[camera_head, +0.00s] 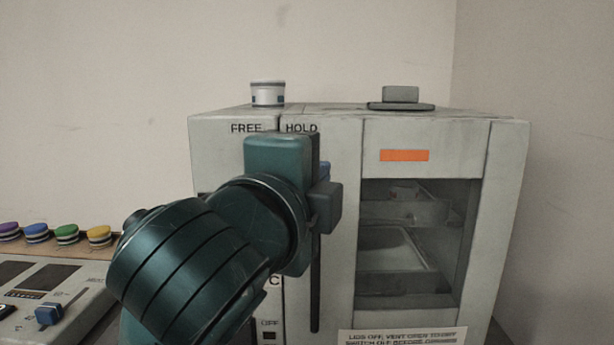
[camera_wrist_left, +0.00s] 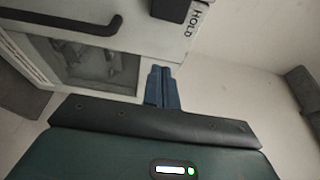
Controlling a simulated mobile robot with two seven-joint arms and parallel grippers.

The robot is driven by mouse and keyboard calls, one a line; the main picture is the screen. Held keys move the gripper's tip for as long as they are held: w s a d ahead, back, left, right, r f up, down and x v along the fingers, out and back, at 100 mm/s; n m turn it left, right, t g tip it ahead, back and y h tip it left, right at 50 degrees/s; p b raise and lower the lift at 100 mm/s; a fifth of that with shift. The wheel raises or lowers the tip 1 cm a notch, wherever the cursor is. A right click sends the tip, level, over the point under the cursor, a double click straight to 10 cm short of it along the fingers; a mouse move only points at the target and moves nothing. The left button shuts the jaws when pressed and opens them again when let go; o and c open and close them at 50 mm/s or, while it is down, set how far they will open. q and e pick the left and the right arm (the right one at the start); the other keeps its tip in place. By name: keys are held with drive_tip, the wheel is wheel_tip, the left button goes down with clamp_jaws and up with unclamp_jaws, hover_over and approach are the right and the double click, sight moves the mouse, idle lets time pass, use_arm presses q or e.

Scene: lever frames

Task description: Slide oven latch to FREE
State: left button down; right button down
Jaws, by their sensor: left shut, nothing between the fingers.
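The oven (camera_head: 342,130) is a pale grey cabinet with the labels FREE (camera_head: 246,128) and HOLD (camera_head: 301,128) near its top left. My left arm crosses in front of its left panel and hides the area under the labels in the head view. My left gripper (camera_head: 323,170) is by the oven front, just right of and below HOLD. In the left wrist view its blue fingers (camera_wrist_left: 164,88) are shut together and empty. A dark block, seemingly the latch (camera_wrist_left: 176,10), stands out next to HOLD (camera_wrist_left: 193,22), apart from the fingers. My right gripper does not show.
A dark upright door handle (camera_head: 316,290) is by the oven window (camera_head: 452,245); the handle also shows in the left wrist view (camera_wrist_left: 65,28). A white jar (camera_head: 267,94) and grey block (camera_head: 400,94) stand on top. A control panel (camera_head: 75,315) lies at left.

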sight(341, 157)
use_arm(q)
drive_tip(key=x, duration=0.7)
drive_tip(key=shift+w, duration=0.3)
drive_tip(key=shift+s+a, duration=0.2)
drive_tip(key=shift+a, duration=1.85)
drive_tip(key=shift+a+p, duration=0.7)
drive_tip(key=shift+a, duration=1.35)
